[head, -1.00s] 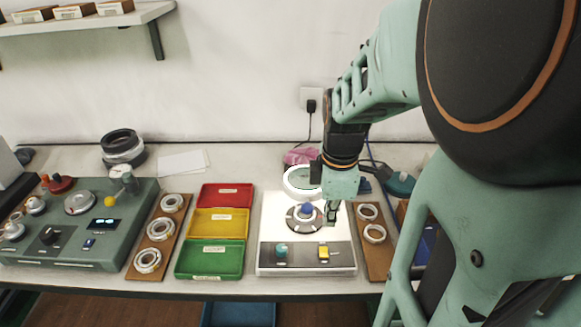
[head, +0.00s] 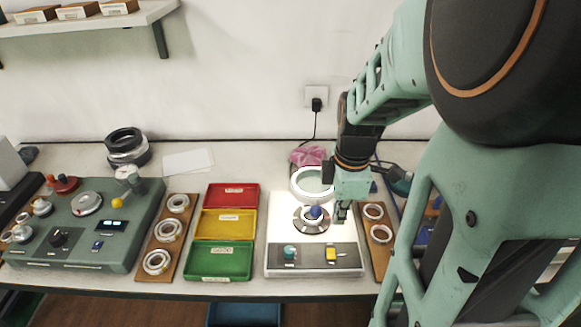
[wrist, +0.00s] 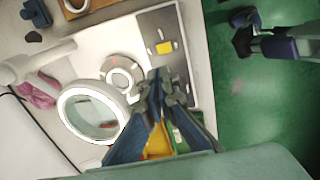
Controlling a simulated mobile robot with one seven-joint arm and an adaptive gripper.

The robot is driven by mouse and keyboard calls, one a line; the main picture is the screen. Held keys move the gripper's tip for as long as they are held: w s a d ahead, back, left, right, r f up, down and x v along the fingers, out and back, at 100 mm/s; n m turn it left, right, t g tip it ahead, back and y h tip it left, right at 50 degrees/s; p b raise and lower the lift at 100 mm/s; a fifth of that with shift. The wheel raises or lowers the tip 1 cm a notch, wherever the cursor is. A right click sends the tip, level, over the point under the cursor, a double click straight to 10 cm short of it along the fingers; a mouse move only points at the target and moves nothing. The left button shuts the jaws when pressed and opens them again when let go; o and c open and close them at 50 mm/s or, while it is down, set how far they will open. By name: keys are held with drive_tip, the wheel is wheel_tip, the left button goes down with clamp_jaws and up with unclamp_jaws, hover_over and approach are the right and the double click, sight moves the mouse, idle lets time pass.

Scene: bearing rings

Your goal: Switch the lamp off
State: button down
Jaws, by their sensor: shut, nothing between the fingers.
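The ring lamp (head: 312,182) stands over the back of a white inspection plate (head: 283,213); its ring looks white and the plate under it bright. It also shows in the wrist view as a white ring around a lens (wrist: 92,114). On the plate's dark front panel (head: 311,259) sit a yellow switch (head: 331,253) and a teal knob (head: 290,251). The yellow switch shows in the wrist view too (wrist: 164,48).
Red, yellow and green trays (head: 223,276) lie to the left. Wooden boards with rings flank the station, the right one (head: 379,255) close by. A green control console (head: 60,252) stands farther left.

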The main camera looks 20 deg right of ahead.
sight(332, 255)
drive_tip(key=f+b, duration=0.1)
drive_tip(key=f, duration=0.3)
drive_tip(key=w+f+b, duration=0.1)
drive_tip(key=f, duration=0.4)
drive_tip(key=f+b, duration=0.2)
drive_tip(key=f, duration=0.2)
drive_tip(key=shift+w+d+f, duration=0.2)
drive_tip(key=shift+w+f, duration=0.1)
drive_tip(key=shift+f, duration=0.15)
drive_tip(key=shift+w+f, duration=0.15)
drive_tip(key=shift+f, duration=0.2)
drive_tip(key=shift+s+a+r+p, duration=0.15)
drive_tip(key=shift+s+p, duration=0.35)
drive_tip(key=shift+s, duration=0.3)
drive_tip(key=shift+r, duration=0.1)
